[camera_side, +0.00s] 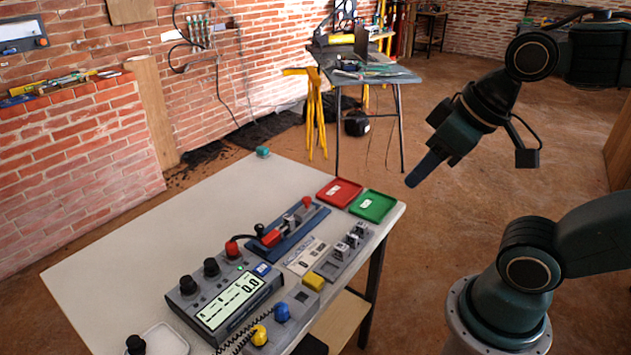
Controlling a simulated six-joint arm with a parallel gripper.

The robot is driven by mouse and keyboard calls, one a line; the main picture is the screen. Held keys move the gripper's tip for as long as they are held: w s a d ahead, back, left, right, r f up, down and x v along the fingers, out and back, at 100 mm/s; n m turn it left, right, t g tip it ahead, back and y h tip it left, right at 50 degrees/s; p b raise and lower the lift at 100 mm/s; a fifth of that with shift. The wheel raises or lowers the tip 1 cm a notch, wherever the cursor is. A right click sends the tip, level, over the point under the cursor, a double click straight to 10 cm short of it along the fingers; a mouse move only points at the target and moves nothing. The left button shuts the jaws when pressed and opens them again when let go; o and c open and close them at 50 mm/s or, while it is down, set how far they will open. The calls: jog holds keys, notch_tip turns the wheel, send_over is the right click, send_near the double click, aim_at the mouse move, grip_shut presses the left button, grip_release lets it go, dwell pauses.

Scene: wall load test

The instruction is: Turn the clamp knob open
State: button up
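A blue rail fixture (290,238) with red and grey parts lies on the table. A lever with a black ball (259,229) and a red knob (232,248) are at its left end. A small teal knob-like thing (263,152) sits at the far table edge. I cannot tell for sure which of these is the clamp knob. My gripper (414,181) hangs in the air to the right of the table, apart from everything, pointing down and left. Its fingers overlap in this view, so their opening is hidden. Nothing shows in it.
A grey meter (228,303) with black knobs stands at the front. A red tray (340,192) and a green tray (373,206) lie at the right corner. Grey blocks (350,243) stand nearby. The table's left half (160,240) is clear.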

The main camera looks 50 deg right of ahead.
jog(key=shift+c, duration=0.7)
jog(key=shift+w+r, duration=0.1)
